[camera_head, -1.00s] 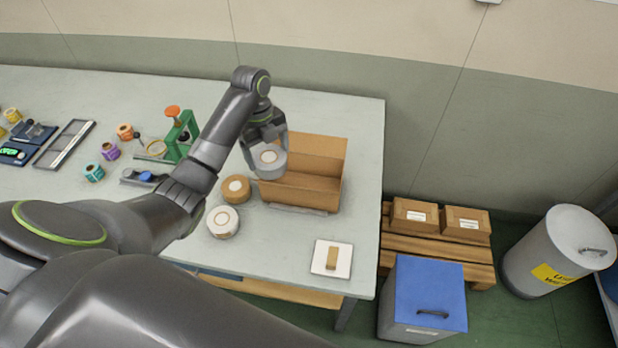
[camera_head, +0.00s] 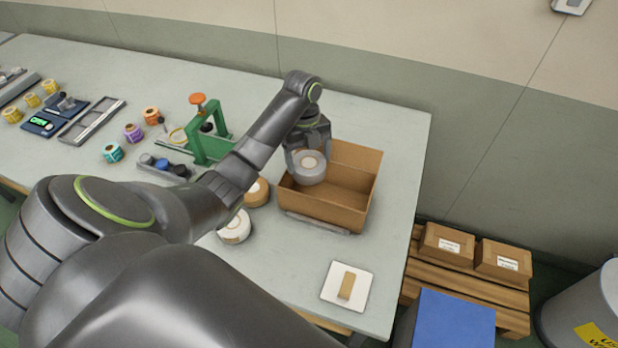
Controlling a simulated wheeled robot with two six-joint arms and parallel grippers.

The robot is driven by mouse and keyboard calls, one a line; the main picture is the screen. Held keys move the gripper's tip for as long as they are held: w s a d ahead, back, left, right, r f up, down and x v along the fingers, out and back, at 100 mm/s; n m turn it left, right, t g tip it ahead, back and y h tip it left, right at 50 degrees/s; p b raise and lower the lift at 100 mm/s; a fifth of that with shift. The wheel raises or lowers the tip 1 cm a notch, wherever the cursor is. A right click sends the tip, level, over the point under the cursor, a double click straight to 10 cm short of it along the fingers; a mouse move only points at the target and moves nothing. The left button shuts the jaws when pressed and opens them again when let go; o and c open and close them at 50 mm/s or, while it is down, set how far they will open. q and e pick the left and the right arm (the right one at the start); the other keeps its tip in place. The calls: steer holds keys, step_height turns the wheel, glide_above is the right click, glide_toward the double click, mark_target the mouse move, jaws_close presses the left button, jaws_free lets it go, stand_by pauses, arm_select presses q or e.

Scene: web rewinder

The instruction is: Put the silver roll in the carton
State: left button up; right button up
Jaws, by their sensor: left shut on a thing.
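The silver roll (camera_head: 309,172) is a grey disc with a pale ring around its core. My left gripper (camera_head: 308,160) points down and is shut on it. The open brown carton (camera_head: 345,207) stands on the table, its back flap raised. The roll is held over the left end of the carton; I cannot tell whether it is below the rim. My right gripper is not in view.
A tan roll (camera_head: 257,192) and a white roll (camera_head: 235,227) lie left of the carton. A white pad with a tan block (camera_head: 347,287) lies in front. A green press (camera_head: 208,140) and several small coloured rolls are at left.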

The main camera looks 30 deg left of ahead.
mark_target(308, 171)
arm_select(q)
step_height(308, 171, down, 5)
steer(key=b, duration=0.4)
steer(key=shift+s+f, duration=0.1)
steer(key=shift+f, duration=0.05)
steer(key=shift+f+b, duration=0.4)
steer(key=shift+f, duration=0.2)
steer(key=shift+f+b, duration=0.3)
steer(key=shift+f, duration=0.05)
step_height(308, 171, down, 3)
steer(key=shift+f, duration=0.1)
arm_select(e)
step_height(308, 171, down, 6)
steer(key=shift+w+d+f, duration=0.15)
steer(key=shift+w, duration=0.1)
arm_select(q)
steer(key=shift+f, duration=0.15)
steer(key=o, duration=0.9)
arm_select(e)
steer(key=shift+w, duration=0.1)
